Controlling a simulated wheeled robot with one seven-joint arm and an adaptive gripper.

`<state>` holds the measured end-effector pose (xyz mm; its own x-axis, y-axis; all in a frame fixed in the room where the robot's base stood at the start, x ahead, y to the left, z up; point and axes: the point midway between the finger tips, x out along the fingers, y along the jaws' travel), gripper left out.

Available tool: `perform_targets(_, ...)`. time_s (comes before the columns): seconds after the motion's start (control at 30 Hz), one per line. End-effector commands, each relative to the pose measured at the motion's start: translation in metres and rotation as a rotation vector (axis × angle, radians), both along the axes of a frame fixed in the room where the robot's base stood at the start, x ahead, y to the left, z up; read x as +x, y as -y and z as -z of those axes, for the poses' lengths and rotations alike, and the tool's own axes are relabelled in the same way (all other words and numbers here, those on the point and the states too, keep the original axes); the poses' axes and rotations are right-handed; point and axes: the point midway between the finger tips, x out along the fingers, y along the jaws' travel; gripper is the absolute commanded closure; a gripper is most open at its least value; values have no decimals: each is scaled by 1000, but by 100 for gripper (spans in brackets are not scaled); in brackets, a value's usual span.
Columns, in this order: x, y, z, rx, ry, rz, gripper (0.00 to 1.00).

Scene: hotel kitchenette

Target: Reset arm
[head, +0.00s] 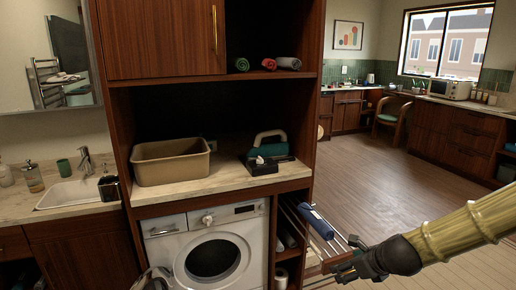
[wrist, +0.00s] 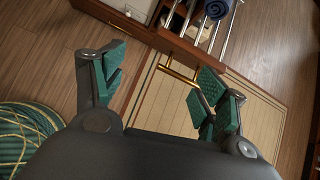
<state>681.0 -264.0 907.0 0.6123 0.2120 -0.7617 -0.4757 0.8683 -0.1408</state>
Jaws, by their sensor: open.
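My gripper (head: 350,268) is at the lower right of the head view, close to the front of a pulled-out rack drawer (head: 330,261). In the wrist view my gripper (wrist: 160,84) has its two green-padded fingers spread wide, with nothing held between them. The drawer's gold handle (wrist: 180,70) shows between and beyond the fingers, apart from them as far as I can tell. A blue rolled towel (head: 316,222) lies on the drawer's metal bars; it also shows at the top of the wrist view (wrist: 217,8).
A green striped round thing (wrist: 28,135) lies left in the wrist view. Wooden floor (head: 385,185) is clear towards the back.

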Motion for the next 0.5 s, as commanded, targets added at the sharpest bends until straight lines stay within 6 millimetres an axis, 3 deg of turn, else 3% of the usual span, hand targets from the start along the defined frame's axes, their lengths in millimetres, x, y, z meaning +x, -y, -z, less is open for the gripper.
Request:
perform_targets(0.27, -29, -4, 57, -207, -38, -209, 27)
perform_targets(0.5, -83, -10, 136, -480, -96, -574, 27)
